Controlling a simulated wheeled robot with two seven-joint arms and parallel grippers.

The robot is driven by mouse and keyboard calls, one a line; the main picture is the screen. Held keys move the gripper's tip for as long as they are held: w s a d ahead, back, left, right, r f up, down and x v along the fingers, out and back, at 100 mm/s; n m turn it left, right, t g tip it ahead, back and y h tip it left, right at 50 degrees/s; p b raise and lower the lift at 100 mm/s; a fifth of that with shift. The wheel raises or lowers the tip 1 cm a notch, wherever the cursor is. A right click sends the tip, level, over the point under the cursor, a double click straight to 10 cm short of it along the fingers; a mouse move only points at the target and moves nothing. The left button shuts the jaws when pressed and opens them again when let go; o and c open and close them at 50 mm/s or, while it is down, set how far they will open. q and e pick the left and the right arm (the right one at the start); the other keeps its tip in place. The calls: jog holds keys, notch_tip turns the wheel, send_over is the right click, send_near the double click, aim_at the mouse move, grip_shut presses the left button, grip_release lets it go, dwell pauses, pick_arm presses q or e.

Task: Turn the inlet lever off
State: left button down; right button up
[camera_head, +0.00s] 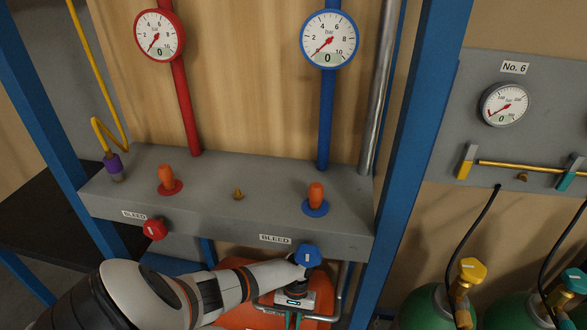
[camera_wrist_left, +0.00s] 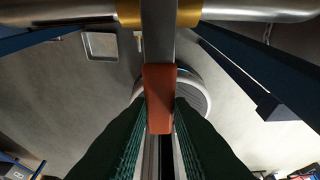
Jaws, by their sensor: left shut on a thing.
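A lever with an orange-red grip (camera_wrist_left: 159,85) shows in the left wrist view. Its grey arm runs up to a brass fitting (camera_wrist_left: 128,12) on a metal pipe (camera_wrist_left: 60,14). My left gripper (camera_wrist_left: 160,118) is shut on the orange-red grip, with a dark finger on each side. In the head view my left gripper (camera_head: 293,319) points down below the front edge of the grey manifold, under the blue bleed knob. The lever is hidden there. No label on the lever is readable, so I cannot tell its marked position. My right gripper is not in view.
The grey manifold (camera_head: 215,208) carries two orange-topped valves, a red bleed knob (camera_head: 155,229) and a blue bleed knob (camera_head: 308,255) close above my left gripper. Red (camera_head: 159,36) and blue (camera_head: 328,39) gauges read 0. Blue frame posts stand on both sides.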

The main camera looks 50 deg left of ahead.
pick_arm(q)
jog(key=c, duration=1.3)
grip_release()
jog(key=v, duration=1.2)
jog(key=shift+b, duration=0.3)
jog(key=shift+s, duration=0.1)
